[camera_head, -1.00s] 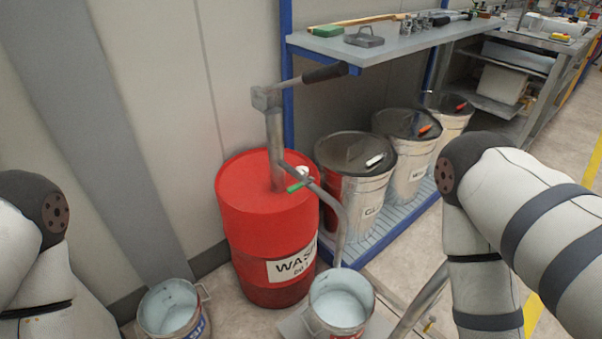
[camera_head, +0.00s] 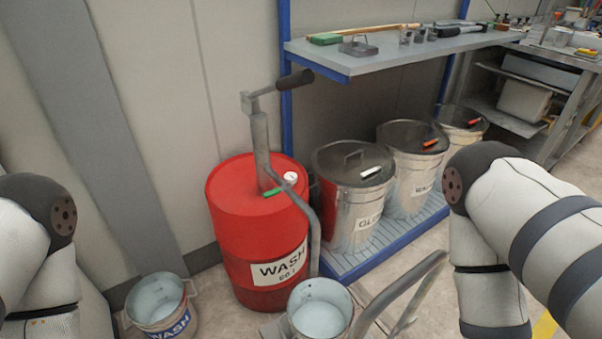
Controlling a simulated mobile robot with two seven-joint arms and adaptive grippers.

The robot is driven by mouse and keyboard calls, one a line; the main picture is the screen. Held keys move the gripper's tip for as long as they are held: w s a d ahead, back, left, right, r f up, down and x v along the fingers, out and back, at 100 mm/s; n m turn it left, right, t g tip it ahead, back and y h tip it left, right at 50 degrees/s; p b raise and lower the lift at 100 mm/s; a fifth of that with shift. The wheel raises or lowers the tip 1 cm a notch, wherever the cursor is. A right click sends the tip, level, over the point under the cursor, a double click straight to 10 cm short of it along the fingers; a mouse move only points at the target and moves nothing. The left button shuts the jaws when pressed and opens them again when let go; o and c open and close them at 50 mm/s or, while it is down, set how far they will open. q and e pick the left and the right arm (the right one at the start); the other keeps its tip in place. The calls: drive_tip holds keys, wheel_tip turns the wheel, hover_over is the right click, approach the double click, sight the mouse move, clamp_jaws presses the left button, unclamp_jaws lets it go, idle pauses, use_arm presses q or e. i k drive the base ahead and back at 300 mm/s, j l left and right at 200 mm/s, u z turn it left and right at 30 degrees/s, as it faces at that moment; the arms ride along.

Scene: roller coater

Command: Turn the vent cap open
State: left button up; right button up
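A white round vent cap (camera_head: 291,177) sits on top of the red drum (camera_head: 258,235) labelled WASH, near its right rim. It is partly behind the pump's pipe, and I cannot tell whether it is turned open. A grey hand pump (camera_head: 262,140) with a black-gripped crank stands in the drum top, with a small green lever (camera_head: 274,192) on its spout. My left and right arms show at the picture's two sides, but neither gripper is in view.
A bucket (camera_head: 319,309) stands under the spout and another bucket (camera_head: 162,304) at lower left. Several lidded metal drums stand on a blue-edged rack (camera_head: 387,244) at right. A shelf (camera_head: 385,51) overhangs behind. A bent metal rail (camera_head: 400,290) rises at the front right.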

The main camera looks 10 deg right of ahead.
sight(290, 177)
drive_tip(key=i+l+u, duration=0.15)
drive_tip(key=l+u, duration=0.25)
drive_tip(key=l, duration=1)
drive_tip(key=l+u, duration=0.35)
drive_tip(key=l, duration=1.1)
drive_tip(key=i+l+u, duration=0.25)
drive_tip(key=i+l, duration=0.25)
drive_tip(key=l, duration=0.15)
drive_tip(key=i+l+u, duration=0.15)
drive_tip(key=l, duration=0.25)
drive_tip(key=i, duration=0.3)
